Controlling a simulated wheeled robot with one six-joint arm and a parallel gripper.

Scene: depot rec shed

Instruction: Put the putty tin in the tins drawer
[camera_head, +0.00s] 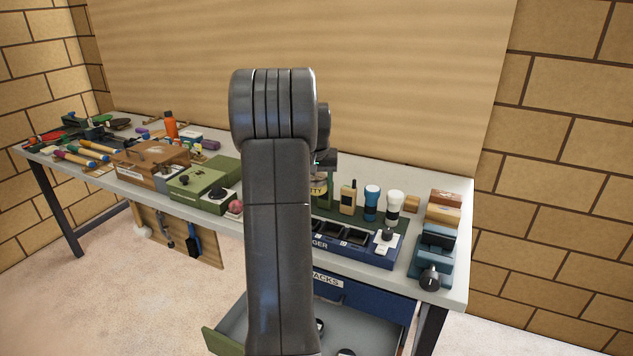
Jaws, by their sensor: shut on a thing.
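My gripper (324,168) shows only in part behind my own arm, above the right half of the bench. It is shut on the putty tin (318,188), a yellowish tin whose label shows only the letters "TY". My arm hides the tin's left side. I cannot tell whether the tin's base touches the bench. Below the bench, a drawer with a green front (216,341) and a pale inside stands open, with small dark round things in it. My arm covers much of this drawer and its label does not show. A blue drawer front (375,304) beside it ends in "ACKS".
A blue charger dock (355,243) stands below the tin, with a radio (348,197) and two torches (371,203) behind it. A blue vise (432,256) is at the right end. A green case (200,187) and a wooden box (148,163) crowd the left.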

